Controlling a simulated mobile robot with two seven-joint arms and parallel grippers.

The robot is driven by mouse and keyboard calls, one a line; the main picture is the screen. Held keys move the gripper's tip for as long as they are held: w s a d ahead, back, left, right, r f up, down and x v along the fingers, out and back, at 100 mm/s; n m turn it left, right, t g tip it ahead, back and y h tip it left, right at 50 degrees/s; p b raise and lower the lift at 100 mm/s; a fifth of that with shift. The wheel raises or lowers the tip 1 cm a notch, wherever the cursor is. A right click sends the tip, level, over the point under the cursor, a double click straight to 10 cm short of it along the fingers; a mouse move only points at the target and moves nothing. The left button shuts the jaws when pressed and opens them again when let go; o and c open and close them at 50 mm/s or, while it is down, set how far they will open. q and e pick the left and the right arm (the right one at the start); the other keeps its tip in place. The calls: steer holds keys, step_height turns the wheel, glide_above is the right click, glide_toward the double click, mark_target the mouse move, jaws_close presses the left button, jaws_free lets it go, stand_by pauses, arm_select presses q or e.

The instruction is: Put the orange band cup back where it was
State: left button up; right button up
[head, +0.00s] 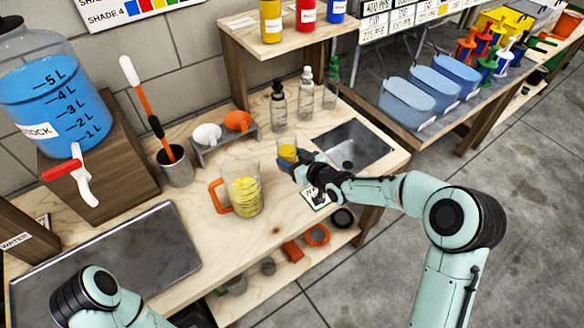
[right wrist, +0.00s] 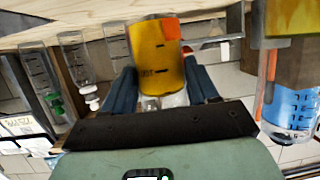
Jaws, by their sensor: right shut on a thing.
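A small clear cup (head: 287,150) with yellow liquid is in my right gripper (head: 289,163), above the bench between the pitcher and the metal inset. The right wrist view shows this cup (right wrist: 155,62) between the two blue fingers of the gripper (right wrist: 160,88), with an orange patch, likely its band, near its rim. The fingers are closed on its sides. A clear pitcher (head: 245,196) with an orange handle and yellow contents stands on the bench left of my right gripper. My left gripper is out of view; only part of my left arm shows at the lower left.
A small rack (head: 222,141) holds a white and an orange funnel-like piece. Several dropper bottles (head: 278,108) stand behind the right gripper. A metal inset (head: 352,147) lies to its right. A grey cup with a stirrer (head: 175,168) and a blue-filled tank (head: 55,90) are left. Bench around the pitcher is clear.

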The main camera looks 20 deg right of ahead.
steer(key=shift+f, duration=1.95)
steer(key=shift+f, duration=0.15)
steer(key=o, duration=1.3)
steer(key=shift+c, duration=0.2)
steer(key=v, duration=1.2)
